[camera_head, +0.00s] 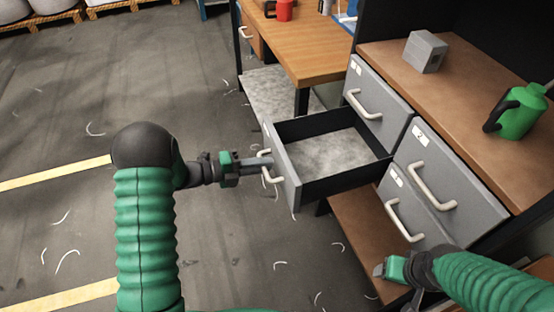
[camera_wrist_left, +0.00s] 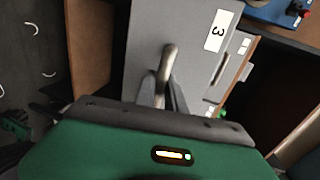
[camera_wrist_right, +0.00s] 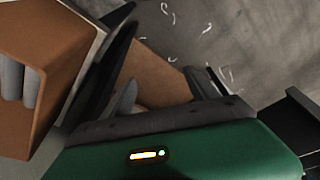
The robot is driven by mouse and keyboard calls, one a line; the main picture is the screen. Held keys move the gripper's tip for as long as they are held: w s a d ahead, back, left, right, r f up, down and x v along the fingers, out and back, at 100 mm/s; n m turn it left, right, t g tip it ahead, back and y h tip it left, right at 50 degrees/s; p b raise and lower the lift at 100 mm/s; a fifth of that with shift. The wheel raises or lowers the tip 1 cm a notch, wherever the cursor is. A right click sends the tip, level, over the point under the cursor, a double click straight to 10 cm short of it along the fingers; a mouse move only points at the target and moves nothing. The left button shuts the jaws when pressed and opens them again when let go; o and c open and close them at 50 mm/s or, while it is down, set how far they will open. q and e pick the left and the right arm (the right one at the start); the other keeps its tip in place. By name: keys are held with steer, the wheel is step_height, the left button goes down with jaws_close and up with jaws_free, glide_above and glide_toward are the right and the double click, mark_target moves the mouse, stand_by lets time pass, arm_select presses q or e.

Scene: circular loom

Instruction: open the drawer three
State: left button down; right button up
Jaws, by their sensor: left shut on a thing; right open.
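Drawer three (camera_head: 284,173) is grey and pulled well out of the cabinet in the head view; its inside shows empty with a mottled grey bottom. Its front with the label "3" shows in the left wrist view (camera_wrist_left: 200,60). My left gripper (camera_head: 262,163) is shut on the pale curved handle (camera_wrist_left: 168,62) of this drawer, and its fingers show around the handle in the left wrist view. My right gripper (camera_head: 386,270) is open and empty, low in front of the cabinet and below the other drawers. Its open fingers also show in the right wrist view (camera_wrist_right: 160,95).
Closed grey drawers labelled 1 (camera_head: 378,103) and 2 (camera_head: 450,185) sit beside drawer three, with another closed drawer (camera_head: 402,212) below. A grey block (camera_head: 425,52) and a green container (camera_head: 518,113) stand on the brown top.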

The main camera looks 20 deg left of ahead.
arm_select(q)
steer(key=shift+s+f, duration=0.2)
steer(key=shift+f, duration=0.05)
steer(key=c, duration=1.4)
jaws_free()
steer(key=shift+w+a, duration=0.1)
steer(key=shift+r, duration=0.15)
steer(key=p+v, duration=0.1)
steer(key=v, duration=1.5)
steer(key=shift+a+p, duration=0.35)
steer(key=shift+a, duration=0.05)
